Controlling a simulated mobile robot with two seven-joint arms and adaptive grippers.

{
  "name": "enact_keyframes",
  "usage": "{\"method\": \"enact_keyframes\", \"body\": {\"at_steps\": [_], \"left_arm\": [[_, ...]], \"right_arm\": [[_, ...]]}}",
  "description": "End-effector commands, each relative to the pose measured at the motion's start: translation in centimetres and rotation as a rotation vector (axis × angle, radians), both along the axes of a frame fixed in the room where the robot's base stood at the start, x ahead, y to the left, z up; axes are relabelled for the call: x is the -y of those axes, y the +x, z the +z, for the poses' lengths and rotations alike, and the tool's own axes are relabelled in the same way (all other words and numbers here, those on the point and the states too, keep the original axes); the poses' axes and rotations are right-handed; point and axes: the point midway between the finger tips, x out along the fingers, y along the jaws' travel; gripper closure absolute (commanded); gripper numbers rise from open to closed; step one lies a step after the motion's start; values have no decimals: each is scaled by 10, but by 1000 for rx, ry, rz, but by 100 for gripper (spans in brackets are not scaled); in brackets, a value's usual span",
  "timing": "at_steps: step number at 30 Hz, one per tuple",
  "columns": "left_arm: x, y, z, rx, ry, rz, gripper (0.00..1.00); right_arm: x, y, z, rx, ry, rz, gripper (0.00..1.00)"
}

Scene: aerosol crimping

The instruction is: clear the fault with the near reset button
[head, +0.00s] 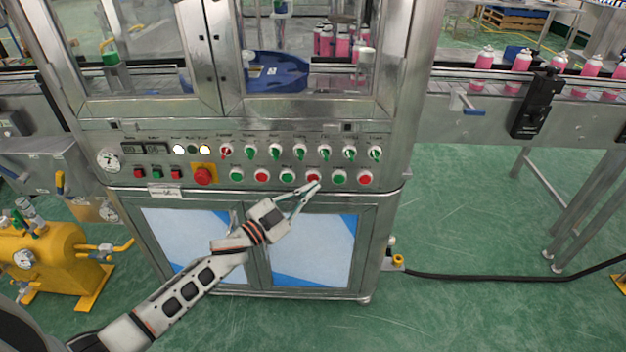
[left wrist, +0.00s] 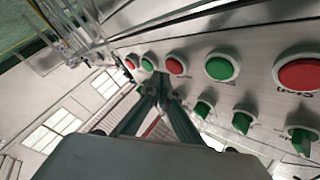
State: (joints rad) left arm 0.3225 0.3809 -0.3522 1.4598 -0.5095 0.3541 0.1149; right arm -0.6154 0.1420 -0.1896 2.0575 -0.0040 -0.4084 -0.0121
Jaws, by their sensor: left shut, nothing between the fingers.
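The control panel (head: 270,158) has a lower row of green and red round buttons. Their labels are too small to read, so I cannot tell which is the near reset button. My left gripper (head: 317,185) is shut and empty, its tips just below or at a red button (head: 313,177), left of a green button (head: 340,177). In the left wrist view the tips (left wrist: 160,82) show close to a red button (left wrist: 176,64) and a green button (left wrist: 147,63). I cannot tell whether they touch. My right gripper is not in view.
Green and red selector switches (head: 300,153) sit above the buttons. A red mushroom button (head: 203,176) on a yellow plate is to the left. Pink cans (head: 520,62) stand on the conveyor at right. A yellow machine (head: 60,255) stands at lower left. Floor at right is mostly clear.

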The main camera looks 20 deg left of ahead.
Motion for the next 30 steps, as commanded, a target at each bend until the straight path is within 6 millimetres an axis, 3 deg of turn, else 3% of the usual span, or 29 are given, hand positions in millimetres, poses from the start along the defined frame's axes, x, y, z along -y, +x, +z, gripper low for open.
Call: {"method": "enact_keyframes", "body": {"at_steps": [30], "left_arm": [[-3,10,0,0,0,0,100]], "right_arm": [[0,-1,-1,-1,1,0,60]]}}
